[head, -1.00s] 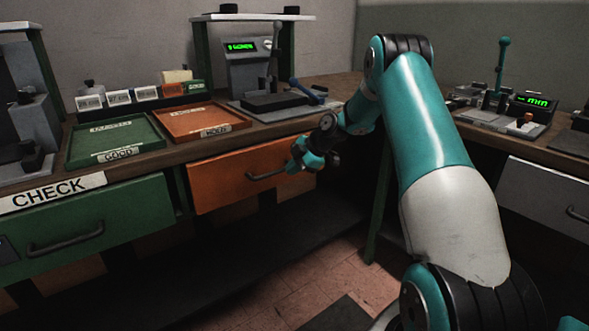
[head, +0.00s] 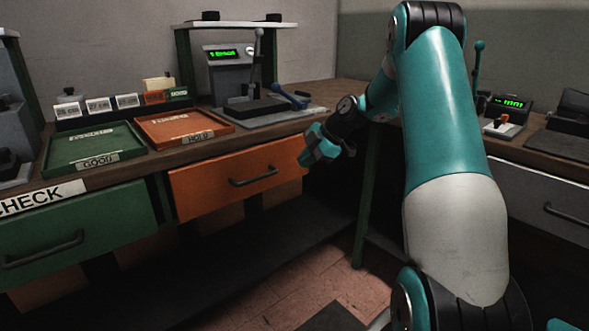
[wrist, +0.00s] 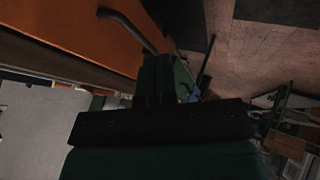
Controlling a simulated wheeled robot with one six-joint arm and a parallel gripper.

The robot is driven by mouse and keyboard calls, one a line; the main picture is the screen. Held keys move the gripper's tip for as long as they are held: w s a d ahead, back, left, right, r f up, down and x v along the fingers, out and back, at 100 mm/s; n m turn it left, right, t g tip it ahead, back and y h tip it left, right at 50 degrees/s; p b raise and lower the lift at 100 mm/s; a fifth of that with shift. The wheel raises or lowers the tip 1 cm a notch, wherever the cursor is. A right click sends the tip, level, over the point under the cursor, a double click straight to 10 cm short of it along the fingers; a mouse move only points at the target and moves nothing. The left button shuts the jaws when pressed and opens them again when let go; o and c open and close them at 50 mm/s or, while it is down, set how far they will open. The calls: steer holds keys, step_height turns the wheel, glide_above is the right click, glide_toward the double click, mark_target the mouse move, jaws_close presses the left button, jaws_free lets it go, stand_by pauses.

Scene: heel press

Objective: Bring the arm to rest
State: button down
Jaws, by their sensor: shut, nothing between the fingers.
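My teal arm rises at the right of the head view and bends down to my gripper (head: 328,150). The gripper hangs in front of the bench, just right of the orange drawer (head: 236,178), apart from its handle (head: 253,176). It holds nothing I can see. In the wrist view the gripper's dark body (wrist: 160,122) fills the bottom middle, with its fingers together. The orange drawer front also shows in the wrist view (wrist: 75,30), with its handle near the fingers.
A green tray (head: 60,164) and an orange tray (head: 160,138) lie on the bench left of a press (head: 232,85) with a lit display. A green drawer (head: 80,232) is below. A second bench (head: 560,160) stands at the right. The floor (head: 300,275) below the gripper is open.

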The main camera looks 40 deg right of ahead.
steer(key=shift+s+d+r, duration=0.15)
steer(key=shift+s+r, duration=0.05)
steer(key=shift+r, duration=0.05)
steer(key=s+a+r+m+g, duration=0.1)
steer(key=s+a+r, duration=0.1)
steer(key=a, duration=0.7)
steer(key=s+a+r+m+g, duration=0.1)
steer(key=s+a+r+m, duration=0.15)
steer(key=a, duration=0.65)
steer(key=s+a+r+g, duration=0.2)
steer(key=s+a, duration=0.1)
steer(key=a, duration=0.6)
steer(key=s+a+m+g, duration=0.1)
steer(key=s+a+m, duration=0.1)
steer(key=s+a, duration=0.6)
steer(key=s+a+m+g, duration=0.1)
steer(key=s+a+m, duration=0.25)
steer(key=s, duration=0.85)
step_height(320, 180, up, 19)
steer(key=p, duration=1.9)
steer(key=shift+s+h, duration=0.3)
steer(key=shift+s, duration=0.1)
